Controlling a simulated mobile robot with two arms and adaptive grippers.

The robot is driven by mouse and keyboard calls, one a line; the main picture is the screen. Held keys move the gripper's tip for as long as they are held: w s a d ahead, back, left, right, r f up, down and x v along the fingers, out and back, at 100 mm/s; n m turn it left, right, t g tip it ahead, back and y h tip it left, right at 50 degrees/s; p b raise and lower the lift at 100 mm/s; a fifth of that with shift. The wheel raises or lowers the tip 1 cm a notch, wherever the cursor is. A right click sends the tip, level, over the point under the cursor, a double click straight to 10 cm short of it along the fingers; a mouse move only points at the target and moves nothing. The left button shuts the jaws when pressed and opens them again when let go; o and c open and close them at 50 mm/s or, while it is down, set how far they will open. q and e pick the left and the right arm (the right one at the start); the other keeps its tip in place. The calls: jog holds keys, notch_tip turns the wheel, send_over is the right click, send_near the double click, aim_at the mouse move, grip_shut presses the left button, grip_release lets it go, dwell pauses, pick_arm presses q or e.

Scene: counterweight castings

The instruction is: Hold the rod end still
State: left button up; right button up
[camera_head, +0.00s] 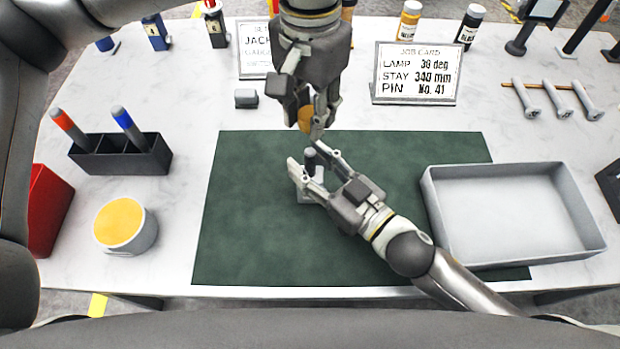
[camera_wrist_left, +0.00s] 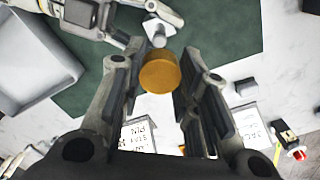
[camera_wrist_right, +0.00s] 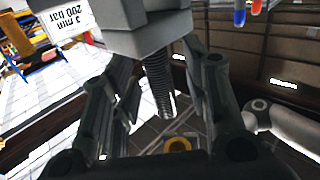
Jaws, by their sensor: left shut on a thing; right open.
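The rod end (camera_head: 310,158) stands upright on a small grey block (camera_head: 309,192) on the green mat. In the right wrist view its threaded shank (camera_wrist_right: 158,88) comes out of the grey block (camera_wrist_right: 150,18). My right gripper (camera_head: 312,178) is open, with its fingers on either side of the rod, apparently apart from it. My left gripper (camera_head: 313,122) is shut on a brass round piece (camera_head: 305,119), held above and near the rod's tip. The brass piece also shows in the left wrist view (camera_wrist_left: 160,72), and as a ring in the right wrist view (camera_wrist_right: 177,145).
A grey tray (camera_head: 437,215) stands right on the green mat (camera_head: 260,240). A pen holder (camera_head: 150,160), a yellow-topped tub (camera_head: 128,238) and a red bin (camera_head: 48,210) are left. A job card (camera_head: 415,92) and bottles stand behind. The mat's left part is clear.

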jog(key=shift+w+a, duration=0.1)
jog(key=shift+a, duration=0.05)
jog(key=shift+c, duration=0.4)
grip_shut()
